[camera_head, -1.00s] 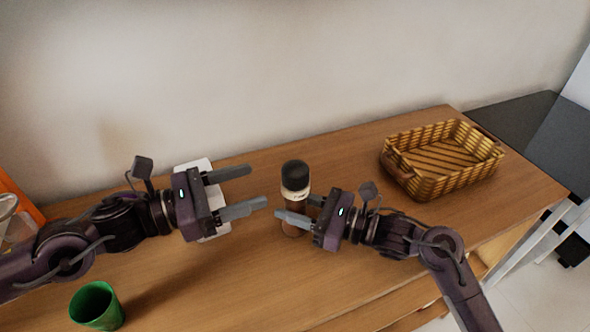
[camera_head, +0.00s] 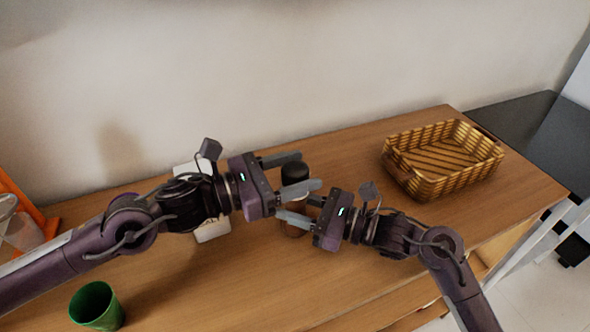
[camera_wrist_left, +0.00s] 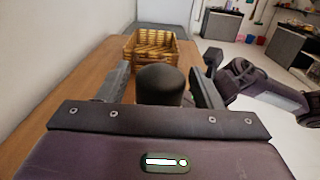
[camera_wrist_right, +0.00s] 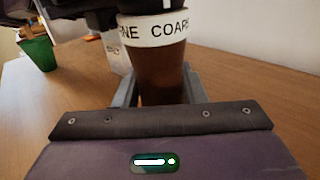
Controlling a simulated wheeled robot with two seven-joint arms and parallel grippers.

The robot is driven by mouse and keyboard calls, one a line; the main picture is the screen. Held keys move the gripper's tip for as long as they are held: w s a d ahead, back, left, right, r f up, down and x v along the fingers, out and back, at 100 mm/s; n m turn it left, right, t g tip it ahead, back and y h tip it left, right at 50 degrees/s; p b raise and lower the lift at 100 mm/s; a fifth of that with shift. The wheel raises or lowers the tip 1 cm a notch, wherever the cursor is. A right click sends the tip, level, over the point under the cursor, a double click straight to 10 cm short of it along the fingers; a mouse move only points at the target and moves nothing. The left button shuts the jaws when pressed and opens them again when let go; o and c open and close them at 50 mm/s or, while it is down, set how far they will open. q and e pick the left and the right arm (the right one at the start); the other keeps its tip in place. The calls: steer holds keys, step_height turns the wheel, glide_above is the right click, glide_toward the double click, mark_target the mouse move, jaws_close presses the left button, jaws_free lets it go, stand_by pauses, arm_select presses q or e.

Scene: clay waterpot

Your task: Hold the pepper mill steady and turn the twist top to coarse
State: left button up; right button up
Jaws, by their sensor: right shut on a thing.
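The pepper mill stands upright on the wooden table, with a brown body (camera_wrist_right: 160,75), a white band lettered "COAR..." (camera_wrist_right: 156,31) and a black twist top (camera_head: 294,173). My right gripper (camera_head: 296,208) is shut on the brown body, below the band. My left gripper (camera_head: 308,172) is open around the black top, one finger on each side. In the left wrist view the top (camera_wrist_left: 161,84) sits between the two fingers, with gaps beside it. The left fingers hide part of the band in the head view.
A woven basket (camera_head: 412,187) stands at the right end of the table. A green cup (camera_head: 97,306) is at the front left. A white object (camera_head: 213,231) lies partly behind my left arm. An orange item (camera_head: 22,207) is at the far left.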

arm_select(q)
steer(key=c, duration=0.8)
steer(key=n+t+y, duration=0.2)
steer(key=n+t, duration=0.1)
steer(key=t, duration=0.1)
steer(key=shift+s+d, duration=0.1)
steer(key=shift+n+t+y, duration=0.8)
steer(key=shift+t+y, duration=0.1)
steer(key=shift+y, duration=0.2)
steer(key=o, duration=0.9)
steer(key=shift+o, duration=0.2)
